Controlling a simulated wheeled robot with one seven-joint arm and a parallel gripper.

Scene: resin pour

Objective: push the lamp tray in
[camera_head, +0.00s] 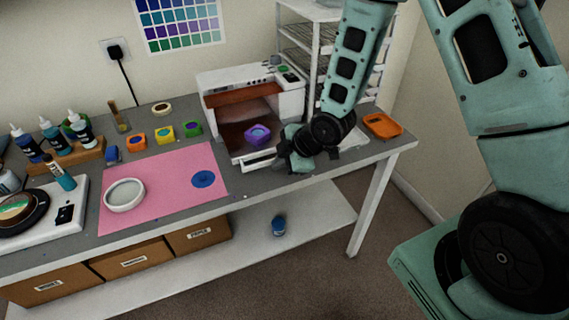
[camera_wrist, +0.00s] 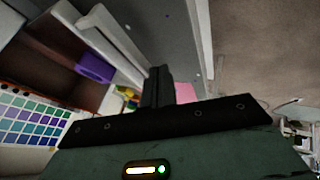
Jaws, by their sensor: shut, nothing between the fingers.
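The white lamp box (camera_head: 222,92) stands at the back of the table with its front open and a brown inside. Its lamp tray (camera_head: 258,163) sticks out toward the table's front edge, its white front showing. A purple mould (camera_head: 257,133) sits on the tray. My gripper (camera_head: 285,163) is shut and empty, low at the right end of the tray front, partly hiding it. In the wrist view the shut fingers (camera_wrist: 158,86) are beside the white tray front (camera_wrist: 112,38), with the purple mould (camera_wrist: 95,68) behind it. I cannot tell whether they touch the tray.
An orange dish (camera_head: 383,125) lies at the table's right end, near a white wire rack (camera_head: 312,45). A pink mat (camera_head: 150,175) with a white round dish (camera_head: 124,195) lies left of the tray. Small coloured moulds (camera_head: 164,133) stand behind the mat.

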